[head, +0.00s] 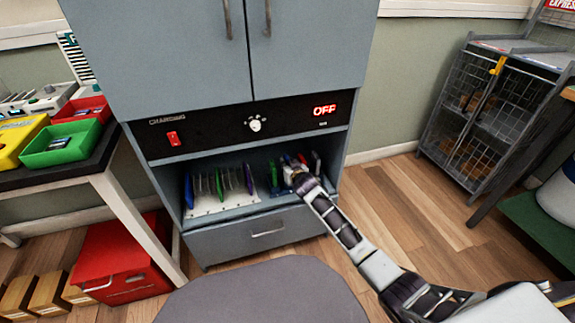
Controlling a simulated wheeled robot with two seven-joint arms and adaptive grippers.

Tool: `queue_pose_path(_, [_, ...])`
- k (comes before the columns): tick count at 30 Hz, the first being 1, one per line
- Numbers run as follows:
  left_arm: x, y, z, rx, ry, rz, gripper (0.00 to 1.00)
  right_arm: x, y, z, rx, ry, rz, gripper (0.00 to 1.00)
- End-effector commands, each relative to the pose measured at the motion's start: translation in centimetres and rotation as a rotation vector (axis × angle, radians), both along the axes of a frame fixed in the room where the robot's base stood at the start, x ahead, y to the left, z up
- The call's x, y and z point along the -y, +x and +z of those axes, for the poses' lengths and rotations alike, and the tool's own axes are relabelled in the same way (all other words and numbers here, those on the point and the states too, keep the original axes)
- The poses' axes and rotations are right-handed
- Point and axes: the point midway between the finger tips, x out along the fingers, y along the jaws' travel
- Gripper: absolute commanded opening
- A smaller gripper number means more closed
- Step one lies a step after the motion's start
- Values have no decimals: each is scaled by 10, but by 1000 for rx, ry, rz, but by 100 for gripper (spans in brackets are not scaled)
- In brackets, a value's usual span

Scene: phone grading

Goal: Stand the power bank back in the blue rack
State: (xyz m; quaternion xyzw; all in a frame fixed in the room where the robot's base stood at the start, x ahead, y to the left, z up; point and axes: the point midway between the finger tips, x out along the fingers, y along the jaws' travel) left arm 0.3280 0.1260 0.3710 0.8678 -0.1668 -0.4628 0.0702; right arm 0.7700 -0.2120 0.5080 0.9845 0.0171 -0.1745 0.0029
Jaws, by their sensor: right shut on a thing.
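My right arm reaches into the open bay of the grey cabinet. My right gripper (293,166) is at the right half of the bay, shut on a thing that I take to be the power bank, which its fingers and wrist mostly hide. The blue rack (277,191) stands under and around the gripper, largely covered by it. A green upright item shows at its left, and dark and reddish ones at its right. I cannot tell whether the held thing is inside a slot or above it. My left gripper is not in view.
A white rack (208,208) with several upright thin devices stands in the bay's left half. The bay's side walls and the control panel (240,127) above, reading OFF, bound the space. A table with yellow, green and red trays (62,143) stands left; a wire cage (478,115) stands right.

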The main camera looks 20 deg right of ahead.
Motion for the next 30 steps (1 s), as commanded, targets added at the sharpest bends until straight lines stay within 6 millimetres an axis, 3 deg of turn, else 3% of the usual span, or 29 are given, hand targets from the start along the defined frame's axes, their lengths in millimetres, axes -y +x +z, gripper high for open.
queue_pose_path(11, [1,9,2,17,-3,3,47,0,0,-6,1,0,0,0])
queue_pose_path(30, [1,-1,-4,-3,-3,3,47,0,0,-8,1,0,0,0])
